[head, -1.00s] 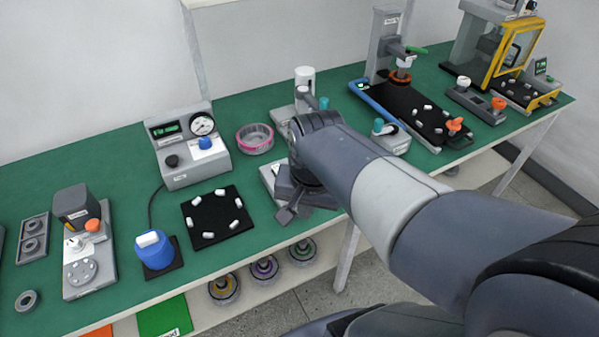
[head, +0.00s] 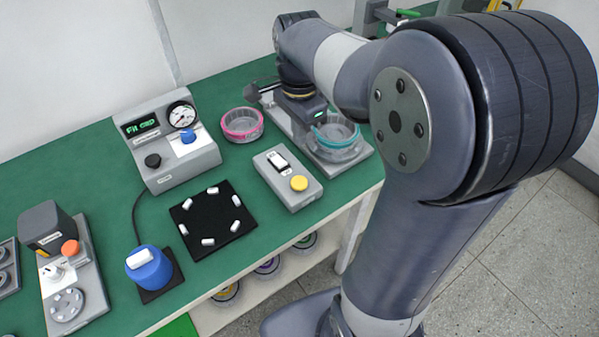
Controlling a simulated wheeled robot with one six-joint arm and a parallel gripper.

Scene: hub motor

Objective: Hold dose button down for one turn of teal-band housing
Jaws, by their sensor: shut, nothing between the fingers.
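The teal-band housing (head: 337,134), a clear round dish with a teal ring, sits on a grey station at the right of the bench. My wrist partly covers its left side and the station. A grey box with a yellow button (head: 299,183), which looks like the dose button, and a small white-and-black switch (head: 279,161) stands in front of it. My gripper (head: 254,93) is shut and empty, behind and left of the teal-band housing, clear of the yellow button. Its fingertips are small and dark here.
A pink-band housing (head: 242,124) sits left of the station. A dispenser with a gauge and green display (head: 165,145) stands further left. A black mat (head: 212,222) holds several white pieces, beside a blue container (head: 149,268). Green bench shows between them.

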